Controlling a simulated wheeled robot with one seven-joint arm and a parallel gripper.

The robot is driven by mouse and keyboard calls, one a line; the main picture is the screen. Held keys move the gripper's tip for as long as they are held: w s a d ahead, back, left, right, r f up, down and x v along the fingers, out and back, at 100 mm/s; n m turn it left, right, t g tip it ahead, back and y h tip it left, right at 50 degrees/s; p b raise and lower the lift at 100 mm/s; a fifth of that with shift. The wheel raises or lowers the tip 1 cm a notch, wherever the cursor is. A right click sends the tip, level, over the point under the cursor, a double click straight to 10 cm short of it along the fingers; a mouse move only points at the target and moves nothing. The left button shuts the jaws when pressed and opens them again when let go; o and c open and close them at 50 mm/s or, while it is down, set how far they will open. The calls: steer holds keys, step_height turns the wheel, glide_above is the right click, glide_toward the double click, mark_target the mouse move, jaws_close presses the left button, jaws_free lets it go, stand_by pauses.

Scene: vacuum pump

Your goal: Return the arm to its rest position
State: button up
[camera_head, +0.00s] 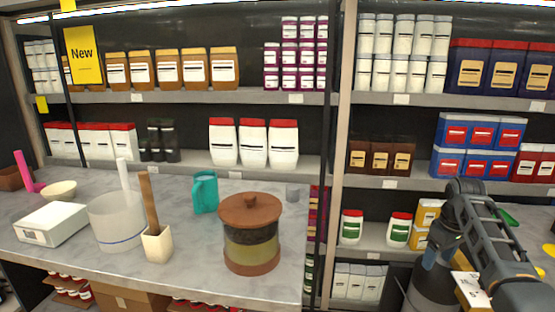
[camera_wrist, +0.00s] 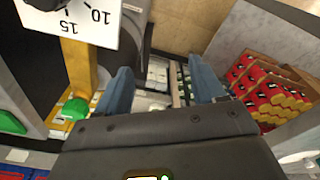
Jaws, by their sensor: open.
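My arm (camera_head: 470,225) is at the right of the head view, bent, in front of the shelves and to the right of the counter. My gripper (camera_wrist: 163,85) shows clearly in the wrist view, its two blue-grey fingers wide apart with nothing between them. Beyond the fingers, small packed items on a shelf or the floor show, too small to tell. In the head view the gripper is partly hidden by the arm and hard to make out.
Stocked shelves (camera_head: 215,97) stand behind. Red packages (camera_wrist: 262,95) lie right of my fingers.

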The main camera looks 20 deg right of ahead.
steer(key=a+f+t, duration=0.3)
steer(key=a+f, duration=1.1)
steer(key=a, duration=0.4)
steer(key=s+a+f+t, duration=0.2)
steer(key=s+a, duration=0.4)
steer(key=a, duration=0.2)
steer(key=s+a+f+t, duration=0.2)
steer(key=s+a, duration=0.4)
steer(key=a, duration=0.2)
steer(key=s+a+r+t, duration=0.1)
steer(key=s+a+r, duration=0.2)
steer(key=s, duration=0.3)
steer(key=s+a+r+t+h, duration=0.1)
steer(key=s+a+r, duration=0.15)
steer(key=s, duration=0.25)
steer(key=s+a+r+t, duration=0.1)
steer(key=s+a+r, duration=0.1)
steer(key=s+r, duration=0.3)
steer(key=s+r+t, duration=0.2)
steer(key=s+r, duration=0.3)
steer(key=r, duration=0.3)
steer(key=s+a+r+t+y, duration=0.1)
steer(key=s+r, duration=0.5)
steer(key=r, duration=0.2)
steer(key=shift+r+n+t, duration=0.35)
steer(key=shift+n+t, duration=0.05)
steer(key=shift+w, duration=0.1)
steer(key=shift+c, duration=0.4)
